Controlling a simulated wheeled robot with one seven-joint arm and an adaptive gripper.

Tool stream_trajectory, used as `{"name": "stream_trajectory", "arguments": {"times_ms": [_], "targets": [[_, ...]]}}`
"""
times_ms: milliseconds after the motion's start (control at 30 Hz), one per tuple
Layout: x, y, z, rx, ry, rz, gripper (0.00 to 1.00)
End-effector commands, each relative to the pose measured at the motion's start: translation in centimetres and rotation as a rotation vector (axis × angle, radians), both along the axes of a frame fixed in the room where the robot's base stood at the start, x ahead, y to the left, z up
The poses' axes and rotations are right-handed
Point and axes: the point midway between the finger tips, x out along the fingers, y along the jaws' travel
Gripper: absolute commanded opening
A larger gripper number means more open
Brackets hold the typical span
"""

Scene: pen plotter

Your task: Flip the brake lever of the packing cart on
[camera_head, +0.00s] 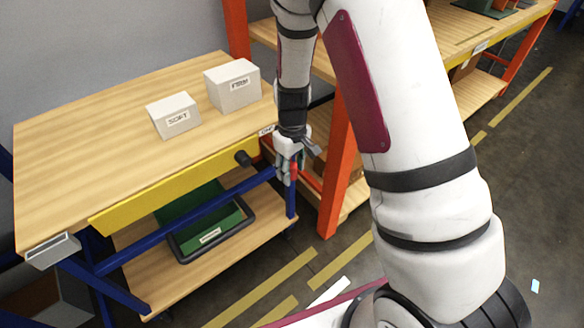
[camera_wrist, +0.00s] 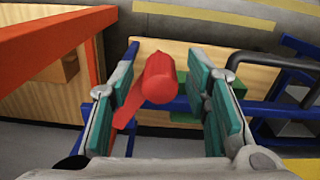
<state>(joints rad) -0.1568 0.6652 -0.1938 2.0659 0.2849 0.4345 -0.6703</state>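The packing cart has a wooden top (camera_head: 75,130), a yellow front rail and a blue frame (camera_head: 185,222). Its red brake lever (camera_wrist: 158,78) shows in the wrist view, with a rounded end facing the camera and an arm slanting down-left. A small part of the red lever (camera_head: 294,170) also shows in the head view, at the cart's right front corner, mostly hidden by my gripper (camera_head: 289,160). In the wrist view my gripper (camera_wrist: 164,72) is open, with a teal-padded finger on each side of the lever and visible gaps to both.
A green bin (camera_head: 205,225) with a dark rim sits on the lower shelf. An orange rack post (camera_head: 343,165) stands close right of my gripper. Floor is clear in front.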

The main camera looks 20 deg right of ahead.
Motion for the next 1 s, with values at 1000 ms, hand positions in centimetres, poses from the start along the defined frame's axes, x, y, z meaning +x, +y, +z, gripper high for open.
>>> {"name": "stream_trajectory", "arguments": {"times_ms": [1000], "targets": [[0.0, -3.5, 0.0, 0.001, -0.002, 0.332, 0.00]]}}
